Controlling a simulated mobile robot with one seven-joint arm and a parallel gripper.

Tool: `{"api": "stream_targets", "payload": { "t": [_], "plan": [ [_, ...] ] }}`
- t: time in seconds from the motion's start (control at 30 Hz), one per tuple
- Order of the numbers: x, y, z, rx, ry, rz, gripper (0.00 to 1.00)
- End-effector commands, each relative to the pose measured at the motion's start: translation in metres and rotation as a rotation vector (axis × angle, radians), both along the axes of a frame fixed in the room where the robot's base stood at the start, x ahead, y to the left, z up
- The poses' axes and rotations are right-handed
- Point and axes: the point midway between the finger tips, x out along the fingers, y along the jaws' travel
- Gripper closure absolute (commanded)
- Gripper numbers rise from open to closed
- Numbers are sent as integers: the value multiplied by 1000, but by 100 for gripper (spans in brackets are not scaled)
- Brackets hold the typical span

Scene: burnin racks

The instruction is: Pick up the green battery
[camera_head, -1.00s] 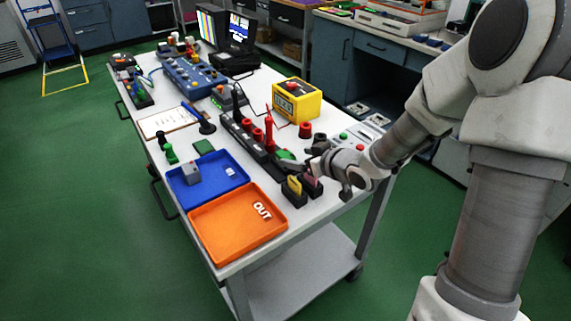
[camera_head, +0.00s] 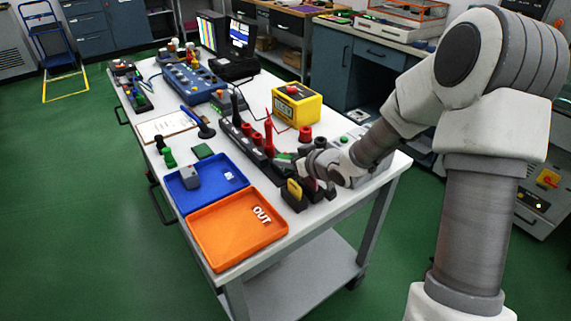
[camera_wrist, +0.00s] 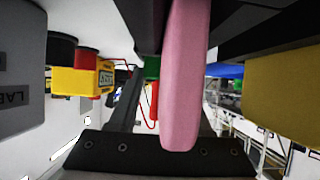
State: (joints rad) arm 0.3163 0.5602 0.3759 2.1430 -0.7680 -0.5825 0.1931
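A small green piece (camera_head: 284,157) shows in the head view at the black strip beside my gripper; I cannot tell whether it is the green battery. A green patch (camera_wrist: 152,68) shows in the wrist view behind a pink block. My gripper (camera_head: 309,168) is low over the table's right end, partly hidden by its wrist. The pink block (camera_wrist: 183,80) fills the middle of the wrist view, very close to the camera. Dark parts stand on both sides of it. Whether my fingers are open or touch the block cannot be told.
A yellow block (camera_head: 294,188) stands in a black holder near my gripper. The orange OUT tray (camera_head: 225,240) and blue tray (camera_head: 198,201) lie left of it. A yellow tester (camera_head: 297,103) and black strip (camera_head: 240,138) with red posts stand behind.

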Motion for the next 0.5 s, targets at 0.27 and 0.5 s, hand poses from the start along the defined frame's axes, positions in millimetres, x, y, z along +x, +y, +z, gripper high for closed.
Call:
{"api": "stream_targets", "payload": {
  "t": [0.27,0.5],
  "plan": [
    [0,0,0,0,0,0,100],
    [0,0,1,0,-1,0,100]
  ]
}}
